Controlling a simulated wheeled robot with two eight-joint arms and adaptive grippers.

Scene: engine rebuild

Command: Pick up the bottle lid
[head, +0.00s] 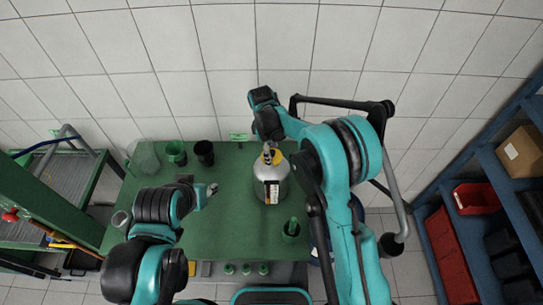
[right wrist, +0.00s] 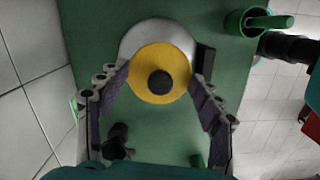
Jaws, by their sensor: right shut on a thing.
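The silver bottle (head: 271,188) with a label stands upright on the green table, right of its middle. Its yellow lid (head: 272,157) with a dark centre is at the bottle's top. In the right wrist view the lid (right wrist: 160,72) lies between my fingers, over the silver bottle top (right wrist: 150,38). My right gripper (head: 268,147) is above the bottle and shut on the lid, with a finger at each side (right wrist: 163,80). I cannot tell whether the lid is clear of the bottle. My left gripper (head: 212,189) is left of the bottle, apart from it; its opening is too small to judge.
On the green table (head: 235,235) stand a green cup (head: 176,152), a black cup (head: 205,153), a clear flask (head: 145,157) and a green cup with a stick (head: 291,229). Blue shelves (head: 480,165) stand at the right. The tiled wall is behind.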

